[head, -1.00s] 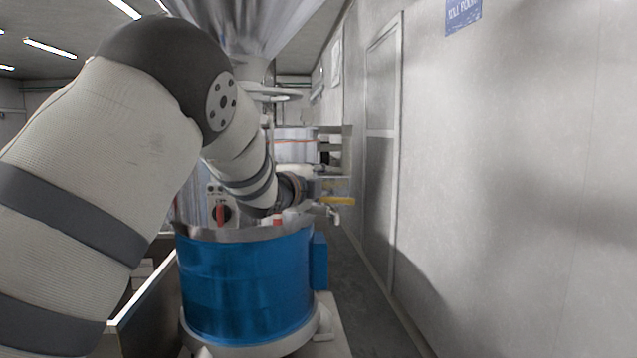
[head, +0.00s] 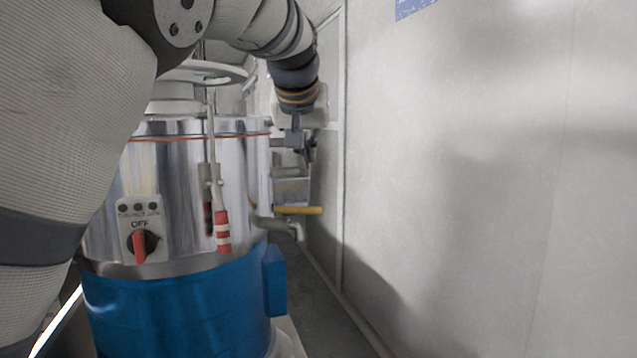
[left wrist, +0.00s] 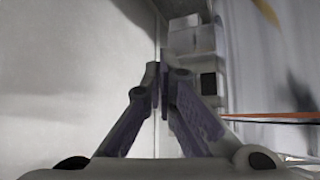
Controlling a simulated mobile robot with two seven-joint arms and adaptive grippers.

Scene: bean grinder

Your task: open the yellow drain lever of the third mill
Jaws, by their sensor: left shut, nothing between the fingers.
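The yellow drain lever (head: 298,210) is a bar pointing right from the right side of the mill (head: 175,185), above a grey bent drain pipe (head: 282,226). The mill has a steel drum on a blue base. My left gripper (head: 304,157) is above the lever and apart from it, beside the drum's right side. In the left wrist view its fingers (left wrist: 161,77) meet with nothing between them. A yellow strip at that view's top right is too blurred to identify. My right gripper is not in view.
A panel with a red OFF switch (head: 140,238) and a red-and-white handle (head: 222,232) are on the mill's front. A grey box (head: 291,190) sits just behind the lever. A plain wall (head: 480,200) stands right, with a narrow floor strip between.

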